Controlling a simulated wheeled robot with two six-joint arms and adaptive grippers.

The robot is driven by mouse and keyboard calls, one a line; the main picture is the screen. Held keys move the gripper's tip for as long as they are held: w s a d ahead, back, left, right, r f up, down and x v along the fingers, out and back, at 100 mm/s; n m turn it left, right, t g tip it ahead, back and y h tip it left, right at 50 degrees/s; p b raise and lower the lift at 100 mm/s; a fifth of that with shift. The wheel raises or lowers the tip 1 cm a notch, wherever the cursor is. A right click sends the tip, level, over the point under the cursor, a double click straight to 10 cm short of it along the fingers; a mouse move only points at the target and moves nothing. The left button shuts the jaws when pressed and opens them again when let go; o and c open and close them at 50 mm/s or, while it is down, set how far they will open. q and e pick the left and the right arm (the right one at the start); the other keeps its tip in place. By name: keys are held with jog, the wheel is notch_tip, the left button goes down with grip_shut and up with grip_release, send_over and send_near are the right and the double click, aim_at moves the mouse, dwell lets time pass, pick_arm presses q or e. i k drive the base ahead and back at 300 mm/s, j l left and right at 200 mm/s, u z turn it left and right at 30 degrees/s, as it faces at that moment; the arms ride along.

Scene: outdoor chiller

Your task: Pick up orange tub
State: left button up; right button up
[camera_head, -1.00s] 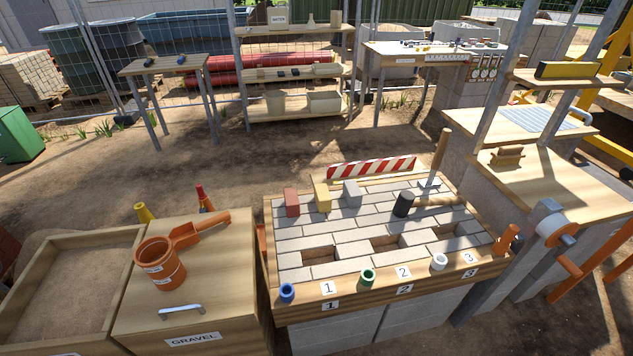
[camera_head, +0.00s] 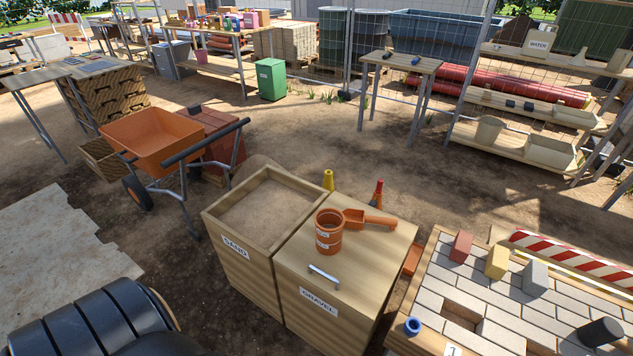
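The orange tub (camera_head: 329,233) is a round, open-topped container with white labels on its front. It stands upright on the wooden lid of the gravel bin (camera_head: 346,288), near the lid's left edge. An orange scoop (camera_head: 368,218) lies just right of the tub, with its handle pointing right; I cannot tell if they touch. Neither of my grippers is in view. A dark, rounded part at the bottom left looks like my own arm, without fingers showing.
The gravel bin has a metal handle (camera_head: 324,274). A sand bin (camera_head: 238,261) adjoins it on the left. An orange wheelbarrow (camera_head: 152,139) stands further left. A paving bench (camera_head: 420,303) with bricks is at the right. Bare ground lies behind the bins.

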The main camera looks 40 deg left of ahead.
aim_at(328, 241)
jog(key=u, duration=0.95)
